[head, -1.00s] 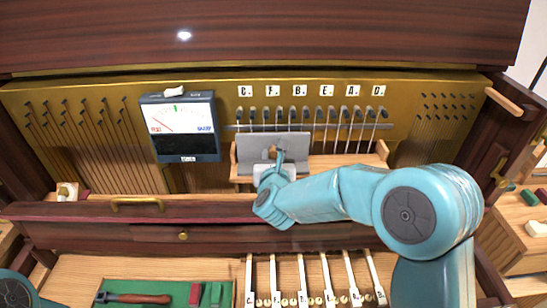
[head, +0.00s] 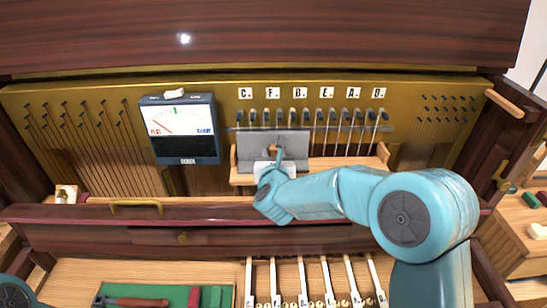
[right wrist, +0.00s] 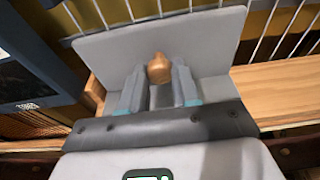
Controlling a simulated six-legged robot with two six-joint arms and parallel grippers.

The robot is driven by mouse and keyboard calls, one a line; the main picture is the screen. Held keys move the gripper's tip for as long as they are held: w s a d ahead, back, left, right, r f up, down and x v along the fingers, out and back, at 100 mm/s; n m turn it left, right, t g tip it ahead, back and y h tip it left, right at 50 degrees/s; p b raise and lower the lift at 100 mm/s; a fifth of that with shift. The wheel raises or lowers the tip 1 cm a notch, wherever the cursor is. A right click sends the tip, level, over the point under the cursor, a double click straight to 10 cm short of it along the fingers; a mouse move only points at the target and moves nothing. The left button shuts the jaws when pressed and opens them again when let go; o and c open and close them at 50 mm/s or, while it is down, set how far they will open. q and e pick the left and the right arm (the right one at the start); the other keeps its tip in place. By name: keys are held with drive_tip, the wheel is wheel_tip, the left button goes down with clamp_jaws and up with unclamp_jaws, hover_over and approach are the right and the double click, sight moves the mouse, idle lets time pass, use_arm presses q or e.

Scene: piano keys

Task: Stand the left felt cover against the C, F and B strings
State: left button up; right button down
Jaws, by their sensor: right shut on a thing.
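The left felt cover (head: 253,143) is a flat grey panel with a small wooden knob (right wrist: 159,66). It is upright in front of the lower part of the strings under the C, F and B labels (head: 272,94). My right gripper (head: 277,160) is shut on the knob; its two fingers show on either side of it in the right wrist view (right wrist: 158,88). Strings show just behind the panel's top edge; I cannot tell whether it touches them. My left gripper is not in view.
A tuning meter (head: 180,130) stands close left of the cover. A wooden ledge (head: 345,168) runs below the strings, bare on the right under E, A and D. A red-brown rail (head: 400,208) lies in front, with white keys (head: 301,280) and a green tray (head: 180,294) below.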

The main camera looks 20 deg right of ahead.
drive_tip(key=shift+x, duration=0.8)
drive_tip(key=c, duration=0.7)
unclamp_jaws()
drive_tip(key=shift+r, duration=0.2)
drive_tip(key=shift+c, duration=0.2)
drive_tip(key=shift+s+b, duration=0.1)
drive_tip(key=shift+b, duration=0.2)
drive_tip(key=shift+s+a, duration=0.1)
drive_tip(key=shift+s, duration=0.2)
drive_tip(key=b+v, duration=0.3)
drive_tip(key=v, duration=0.4)
drive_tip(key=shift+r, duration=0.2)
drive_tip(key=shift+s+a, duration=0.1)
drive_tip(key=shift+s, duration=0.05)
